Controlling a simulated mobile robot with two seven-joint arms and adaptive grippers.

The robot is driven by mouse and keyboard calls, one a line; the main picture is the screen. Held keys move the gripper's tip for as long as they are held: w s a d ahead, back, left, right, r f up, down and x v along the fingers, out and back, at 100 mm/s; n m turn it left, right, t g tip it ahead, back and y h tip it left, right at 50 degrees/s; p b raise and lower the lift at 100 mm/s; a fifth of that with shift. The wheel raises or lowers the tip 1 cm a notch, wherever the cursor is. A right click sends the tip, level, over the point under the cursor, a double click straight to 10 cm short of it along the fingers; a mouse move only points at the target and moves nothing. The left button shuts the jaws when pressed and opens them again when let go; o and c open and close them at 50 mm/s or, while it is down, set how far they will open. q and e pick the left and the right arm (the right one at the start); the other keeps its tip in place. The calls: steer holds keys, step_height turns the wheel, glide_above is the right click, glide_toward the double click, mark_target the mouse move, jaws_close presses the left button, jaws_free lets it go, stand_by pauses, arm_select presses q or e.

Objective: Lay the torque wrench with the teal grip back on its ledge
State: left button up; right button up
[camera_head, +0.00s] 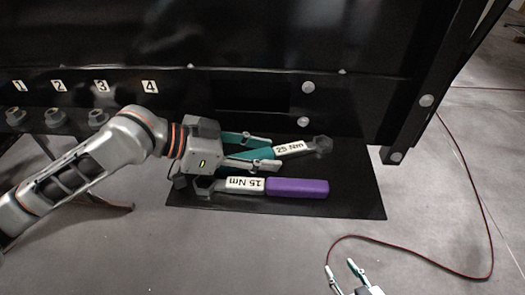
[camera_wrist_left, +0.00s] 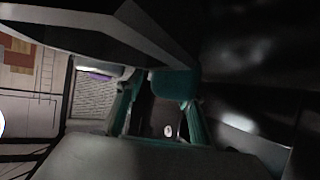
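The torque wrench with the teal grip (camera_head: 265,154) carries a "25 Nm" label, and its grey head points right. It appears to lie over the black ledge (camera_head: 350,195), slightly tilted in the picture; contact is unclear. My left gripper (camera_head: 263,151) has its fingers on either side of the teal grip, with a dark gap at the upper finger, so it looks open. In the left wrist view the teal grip (camera_wrist_left: 173,84) shows between the fingers. My right gripper (camera_head: 340,266) is open and empty at the bottom edge.
A second wrench with a purple grip (camera_head: 297,188) and a "15 Nm" label lies close in front of the teal one. A black frame post (camera_head: 425,100) stands at the right. A dark red cable (camera_head: 480,195) runs over the grey floor. The ledge's right part is bare.

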arm_select(q)
steer(key=shift+a+r, duration=0.15)
steer(key=shift+r, duration=0.5)
steer(key=v, duration=1.1)
steer(key=shift+s+a+r, duration=0.1)
steer(key=shift+a+r, duration=0.1)
steer(key=shift+a, duration=0.1)
